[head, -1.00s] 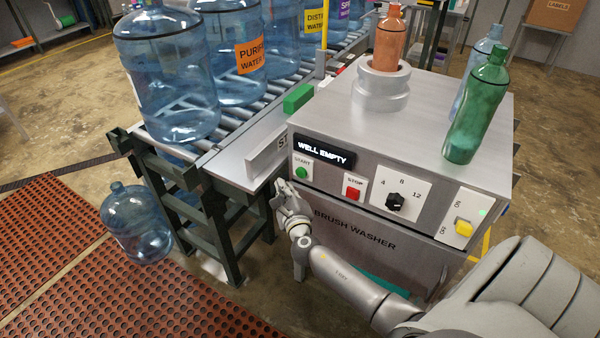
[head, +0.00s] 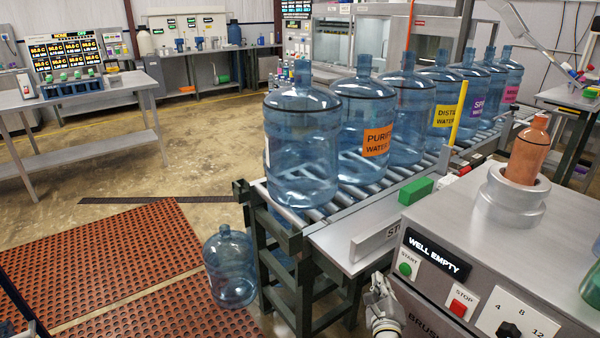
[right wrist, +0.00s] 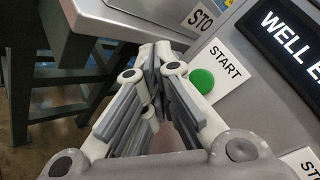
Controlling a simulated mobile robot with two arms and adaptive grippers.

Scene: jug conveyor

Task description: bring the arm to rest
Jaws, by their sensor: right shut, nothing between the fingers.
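My right gripper (head: 380,293) is low in the head view, in front of the left end of the brush washer (head: 440,295). In the right wrist view its fingers (right wrist: 152,70) are together with nothing between them. There they appear just left of the green START button (right wrist: 202,81); I cannot tell whether they touch the panel. In the head view the START button (head: 405,268) is uncovered and the display (head: 437,253) reads WELL EMPTY. My left gripper is not in view.
An orange bottle (head: 526,150) stands in the washer's grey ring (head: 515,195). Several blue jugs (head: 303,140) line the roller conveyor (head: 335,200). One jug (head: 230,268) is on the floor beside the conveyor's legs. Red mats (head: 120,250) and open floor lie to the left.

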